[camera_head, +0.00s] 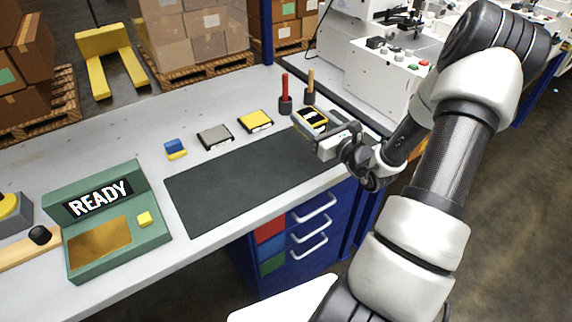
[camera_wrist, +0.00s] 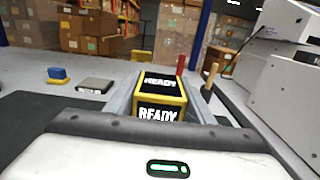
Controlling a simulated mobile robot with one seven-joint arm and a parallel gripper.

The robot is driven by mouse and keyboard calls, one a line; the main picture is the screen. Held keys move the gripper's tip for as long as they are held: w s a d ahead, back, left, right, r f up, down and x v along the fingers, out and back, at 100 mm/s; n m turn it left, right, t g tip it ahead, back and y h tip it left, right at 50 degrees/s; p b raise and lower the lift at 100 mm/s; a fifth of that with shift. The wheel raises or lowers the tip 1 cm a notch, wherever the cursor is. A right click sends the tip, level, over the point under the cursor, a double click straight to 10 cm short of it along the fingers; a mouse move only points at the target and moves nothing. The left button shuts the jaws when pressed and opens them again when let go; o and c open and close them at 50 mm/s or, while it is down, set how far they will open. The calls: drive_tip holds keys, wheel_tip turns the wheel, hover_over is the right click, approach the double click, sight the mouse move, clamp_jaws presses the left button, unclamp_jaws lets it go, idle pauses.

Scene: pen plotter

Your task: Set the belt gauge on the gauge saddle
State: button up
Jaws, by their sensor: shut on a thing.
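My gripper (camera_head: 313,124) is shut on a yellow-framed box with black faces, which I take for the belt gauge (camera_head: 311,116). In the wrist view the belt gauge (camera_wrist: 161,92) sits between the two fingers, and two of its faces read READY. The gripper is over the right end of the bench, by the dark mat's far right corner. A green console (camera_head: 118,222) with a READY display and a brass-coloured plate (camera_head: 99,248) stands at the left of the bench. I cannot tell for certain which thing is the gauge saddle.
A dark mat (camera_head: 235,185) covers the bench middle. Behind it are a blue-and-yellow block (camera_head: 175,149), a grey flat piece (camera_head: 214,137) and a yellow one (camera_head: 256,121). Red (camera_head: 285,90) and wooden-handled (camera_head: 310,85) tools stand upright near the gripper. A white machine (camera_head: 365,75) is behind right.

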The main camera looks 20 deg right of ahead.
wheel_tip(320, 180, down, 9)
drive_tip(key=shift+f+b, duration=0.1)
drive_tip(key=shift+b, duration=0.9)
drive_tip(key=shift+f, duration=0.1)
drive_tip(key=o, duration=1.2)
drive_tip(key=shift+c, duration=0.2)
